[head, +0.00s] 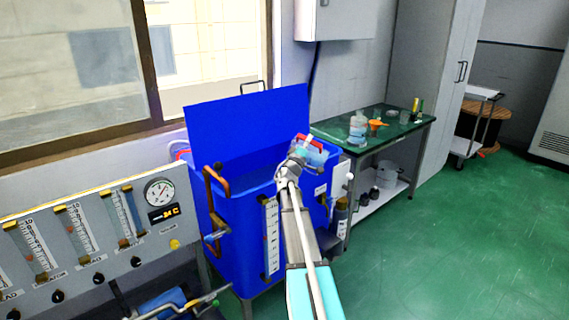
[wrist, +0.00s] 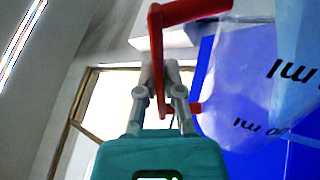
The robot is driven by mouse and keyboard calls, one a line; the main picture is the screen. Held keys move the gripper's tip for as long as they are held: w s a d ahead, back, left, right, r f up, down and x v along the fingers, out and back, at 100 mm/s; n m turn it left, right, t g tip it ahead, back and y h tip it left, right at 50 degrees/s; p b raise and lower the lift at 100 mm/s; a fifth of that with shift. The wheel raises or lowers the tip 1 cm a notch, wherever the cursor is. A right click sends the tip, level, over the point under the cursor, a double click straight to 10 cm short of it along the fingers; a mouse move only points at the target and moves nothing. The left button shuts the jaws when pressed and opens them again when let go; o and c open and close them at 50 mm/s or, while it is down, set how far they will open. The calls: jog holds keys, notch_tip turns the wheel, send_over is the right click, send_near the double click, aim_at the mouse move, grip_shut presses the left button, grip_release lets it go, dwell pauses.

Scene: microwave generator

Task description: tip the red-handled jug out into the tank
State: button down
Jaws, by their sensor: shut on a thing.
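The jug (head: 316,157) is clear and bluish with a red handle. It is above or at the right end of the blue tank (head: 236,235). My gripper (head: 299,150) reaches it from the front and is shut on the handle. In the wrist view the two fingers (wrist: 163,88) close on the red handle (wrist: 157,45), and the jug's clear wall (wrist: 240,80) with "ml" markings is to the right. The tank's blue lid (head: 250,120) stands raised behind it. Whether liquid is in the jug or leaving it cannot be told.
A green-topped bench (head: 400,130) holds a clear bottle (head: 357,127) and an orange funnel (head: 377,124). A gauge panel (head: 100,235) stands at the left. A copper pipe (head: 212,190) runs up the tank's left side. The green floor (head: 450,240) at the right is clear.

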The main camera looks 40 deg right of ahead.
aim_at(302, 136)
jog(key=shift+w+a+r+n+t+y+p, duration=0.25)
jog(key=shift+w+a+r+n+t, duration=0.3)
jog(key=shift+n, duration=0.3)
jog(key=shift+w+a+r+n+t+y+p, duration=0.15)
jog(key=shift+w+a+r+n+t+p, duration=0.15)
jog(key=shift+w+n+t, duration=0.45)
dwell(1.1)
jog(key=shift+w+a+r+n+t+y+p, duration=0.2)
jog(key=shift+w+r+n+t+y+p, duration=0.15)
jog(key=shift+n, duration=0.45)
jog(key=shift+w+a+r+n+t+y+p, duration=0.2)
jog(key=shift+n+t, duration=0.25)
jog(key=shift+n, duration=0.35)
jog(key=shift+w+a+r+n+t+y+p, duration=0.2)
jog(key=shift+w+a+n+t+y, duration=0.15)
jog(key=shift+n, duration=0.45)
jog(key=s+d+f+m+g+h+b, duration=0.1)
jog(key=m, duration=0.1)
jog(key=s+d+f+m+g+b, duration=0.1)
jog(key=s+m+g, duration=0.1)
jog(key=m, duration=0.1)
jog(key=s+d+f+m+g+h+b, duration=0.1)
jog(key=m+g, duration=0.1)
jog(key=m, duration=0.1)
jog(key=shift+s+d+f+h, duration=0.15)
jog(key=shift+s+f+h, duration=0.15)
jog(key=shift+f, duration=0.05)
jog(key=shift+s+d+f+m, duration=0.1)
jog(key=shift+m, duration=0.4)
jog(key=shift+g, duration=0.35)
